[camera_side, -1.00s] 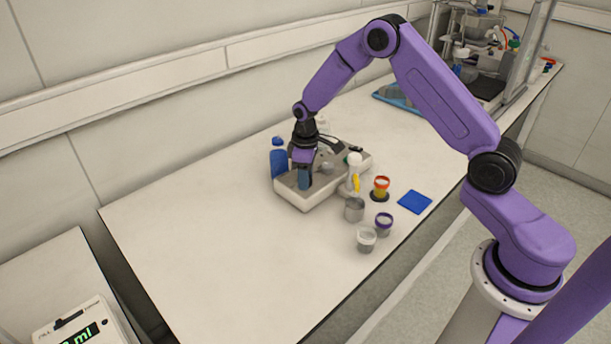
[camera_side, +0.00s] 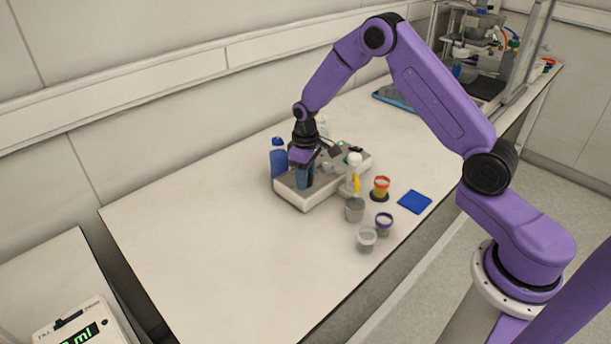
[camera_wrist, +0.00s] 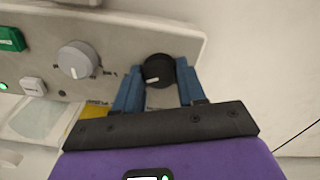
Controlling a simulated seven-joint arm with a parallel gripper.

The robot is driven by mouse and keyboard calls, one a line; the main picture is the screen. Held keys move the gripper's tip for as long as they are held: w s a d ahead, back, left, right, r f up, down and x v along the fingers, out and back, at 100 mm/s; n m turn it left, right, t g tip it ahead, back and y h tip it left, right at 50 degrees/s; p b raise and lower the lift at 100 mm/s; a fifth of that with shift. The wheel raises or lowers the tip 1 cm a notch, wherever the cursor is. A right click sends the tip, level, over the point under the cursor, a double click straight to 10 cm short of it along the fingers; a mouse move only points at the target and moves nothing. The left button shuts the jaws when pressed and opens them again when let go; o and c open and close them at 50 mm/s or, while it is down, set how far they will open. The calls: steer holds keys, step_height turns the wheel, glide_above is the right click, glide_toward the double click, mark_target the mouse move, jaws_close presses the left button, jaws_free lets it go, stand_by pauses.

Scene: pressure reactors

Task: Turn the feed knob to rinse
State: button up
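A black knob (camera_wrist: 158,72) is on the pale front panel (camera_wrist: 115,32) of the device in the wrist view. My gripper (camera_wrist: 160,66) has its blue fingers on both sides of this knob and appears shut on it. A grey knob (camera_wrist: 77,60) with a white pointer mark is to the left, clear of the fingers. The small print on the panel is too blurred to read, so I cannot tell the knob's setting. In the side view my gripper (camera_side: 304,180) is at the left end of the device (camera_side: 300,202), hiding the black knob.
A blue bottle (camera_side: 278,160) stands close behind my gripper. Several small cups, including a grey one (camera_side: 355,210) and a purple-rimmed one (camera_side: 384,224), stand in front of the device. A blue pad (camera_side: 415,202) lies to the right. The table's left part is clear.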

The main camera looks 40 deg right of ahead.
steer(key=o, duration=0.4)
steer(key=shift+o, duration=0.2)
steer(key=shift+r, duration=0.1)
step_height(320, 180, up, 17)
steer(key=shift+r, duration=0.15)
stand_by(0.3)
